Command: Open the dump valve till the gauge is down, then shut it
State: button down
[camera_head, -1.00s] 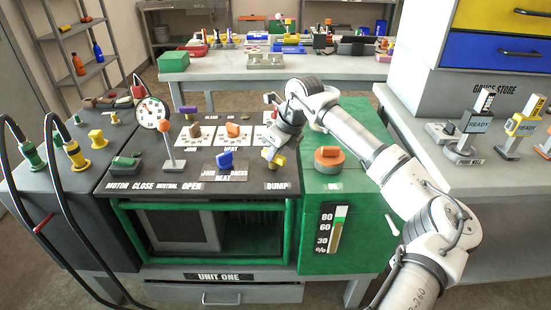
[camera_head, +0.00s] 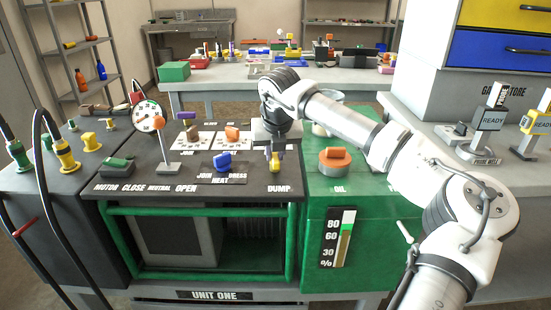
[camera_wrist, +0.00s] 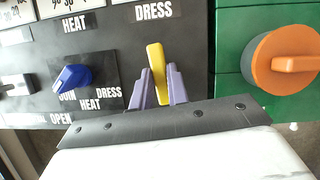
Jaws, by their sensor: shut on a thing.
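The yellow dump valve handle (camera_head: 274,165) stands on the dark panel above the DUMP label. It also shows in the wrist view (camera_wrist: 157,62), nearly upright, a little tilted. My gripper (camera_head: 274,154) comes down on it from above. Its purple fingers are shut on the handle, one on each side (camera_wrist: 157,78). The handle's base is hidden in the wrist view. The round white gauge (camera_head: 149,115) stands at the back left of the panel. Its needle is too small to read.
An orange oil knob (camera_head: 334,158) sits on the green cabinet (camera_head: 375,215) just right of the valve. A blue lever (camera_head: 222,160) is to its left. A grey post with an orange ball (camera_head: 165,145) stands before the gauge.

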jog(key=shift+m, duration=0.4)
jog(key=c, duration=1.4)
grip_release()
jog(key=shift+o, duration=0.2)
jog(key=v, duration=1.3)
jog(key=shift+a+r, duration=0.2)
jog(key=shift+r, duration=0.25)
jog(key=shift+s, duration=0.1)
